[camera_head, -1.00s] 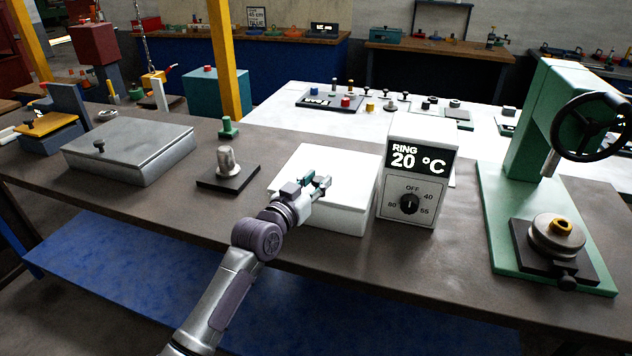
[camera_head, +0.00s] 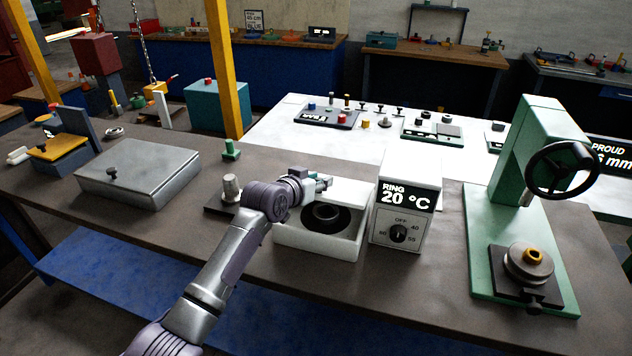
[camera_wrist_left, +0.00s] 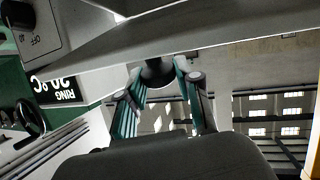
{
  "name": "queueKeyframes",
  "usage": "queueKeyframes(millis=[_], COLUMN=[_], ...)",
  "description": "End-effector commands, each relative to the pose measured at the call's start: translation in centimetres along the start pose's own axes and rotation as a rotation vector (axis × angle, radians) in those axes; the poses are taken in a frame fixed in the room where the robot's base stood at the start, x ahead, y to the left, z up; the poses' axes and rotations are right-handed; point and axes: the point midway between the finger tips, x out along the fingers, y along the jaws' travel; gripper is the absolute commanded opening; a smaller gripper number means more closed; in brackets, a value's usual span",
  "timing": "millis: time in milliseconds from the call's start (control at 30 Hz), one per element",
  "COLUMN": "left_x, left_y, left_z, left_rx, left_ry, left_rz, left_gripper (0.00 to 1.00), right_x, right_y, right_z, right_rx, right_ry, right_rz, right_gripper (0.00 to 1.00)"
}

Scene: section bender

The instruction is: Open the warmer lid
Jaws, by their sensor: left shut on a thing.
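The warmer is a white box (camera_head: 315,243) in the middle of the bench, seen in the head view. Its top is uncovered, and a dark ring (camera_head: 325,217) lies inside. My left gripper (camera_head: 323,182) is at the back of the box, above its rim. In the left wrist view, its fingers (camera_wrist_left: 160,88) are shut on a dark round knob (camera_wrist_left: 157,72), beside a pale panel that looks like the lid (camera_wrist_left: 215,45). The lid is raised; its exact tilt is hard to tell in the head view. My right gripper is not in view.
The ring temperature unit (camera_head: 398,236), reading 20 °C, stands close to the warmer's right side. A grey lidded box (camera_head: 140,180) is at the left. A dark block with a pale post (camera_head: 231,188) is behind my arm. A green press (camera_head: 480,255) stands at the right.

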Motion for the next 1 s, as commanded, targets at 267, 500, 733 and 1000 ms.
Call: queueKeyframes(millis=[267,500,733,1000], left_x=[0.8,1.1,1.1,1.1], left_y=[-0.2,-0.3,-0.3,-0.3], left_z=[-3.5,-4.4,-4.5,-4.4], left_rx=[0.008,0.008,0.009,0.008], left_ry=[0.021,0.023,0.024,0.022], left_rz=[-0.002,-0.002,-0.002,-0.002], left_gripper=[0.0,0.0,0.0,0.56], right_x=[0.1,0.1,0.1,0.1], right_y=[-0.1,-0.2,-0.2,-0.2], right_z=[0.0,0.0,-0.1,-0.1], right_rx=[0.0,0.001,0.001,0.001], right_ry=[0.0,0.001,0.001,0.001], right_rz=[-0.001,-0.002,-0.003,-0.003], right_gripper=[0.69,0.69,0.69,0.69])
